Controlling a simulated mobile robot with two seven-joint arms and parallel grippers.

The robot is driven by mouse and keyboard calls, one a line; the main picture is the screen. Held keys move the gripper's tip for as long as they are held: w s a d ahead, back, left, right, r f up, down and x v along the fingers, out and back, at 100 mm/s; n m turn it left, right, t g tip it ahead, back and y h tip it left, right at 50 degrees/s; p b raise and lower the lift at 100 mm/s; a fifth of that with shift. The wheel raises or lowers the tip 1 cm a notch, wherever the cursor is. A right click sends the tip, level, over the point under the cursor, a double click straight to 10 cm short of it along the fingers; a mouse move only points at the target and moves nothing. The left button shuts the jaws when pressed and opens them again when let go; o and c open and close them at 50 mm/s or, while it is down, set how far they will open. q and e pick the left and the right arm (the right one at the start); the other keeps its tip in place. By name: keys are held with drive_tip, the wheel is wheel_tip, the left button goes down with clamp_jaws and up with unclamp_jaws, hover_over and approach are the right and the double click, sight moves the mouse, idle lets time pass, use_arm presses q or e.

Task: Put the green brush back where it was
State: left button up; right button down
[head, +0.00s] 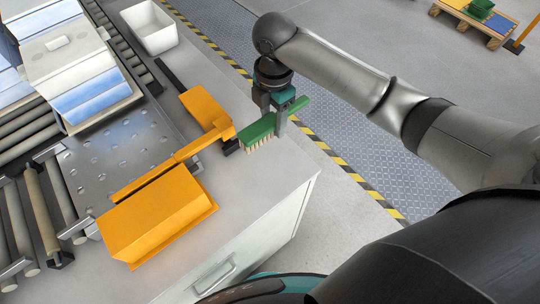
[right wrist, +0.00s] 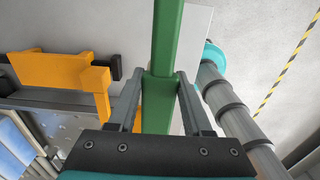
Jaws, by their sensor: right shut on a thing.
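The green brush (head: 258,131) with pale bristles is held in my right gripper (head: 274,120), near the right edge of the grey worktop. Its bristles point down, and its handle extends up and right past the fingers. In the right wrist view, the green brush (right wrist: 166,35) runs between the two fingers of my right gripper (right wrist: 160,82), which are shut on it. The brush's bristle end is just right of an orange bracket (head: 204,108). I cannot tell whether the bristles touch the worktop. My left gripper is not in view.
An orange box-like piece (head: 158,218) with a long arm lies on the worktop (head: 262,195). A white bin (head: 151,30) stands at the back. Rollers and a perforated metal plate (head: 118,155) are at left. A striped floor line runs beyond the worktop.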

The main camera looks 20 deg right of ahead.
drive_tip(key=b, duration=0.1)
hover_over(272, 161)
wheel_tip(272, 161, down, 10)
drive_tip(key=shift+f, duration=0.1)
drive_tip(key=shift+f+b, duration=0.4)
drive_tip(key=shift+f, duration=1.75)
drive_tip(key=shift+f, duration=0.2)
drive_tip(key=shift+c, duration=1.6)
unclamp_jaws()
wheel_tip(272, 161, up, 12)
drive_tip(key=shift+r+p, duration=0.25)
drive_tip(key=shift+p, duration=0.65)
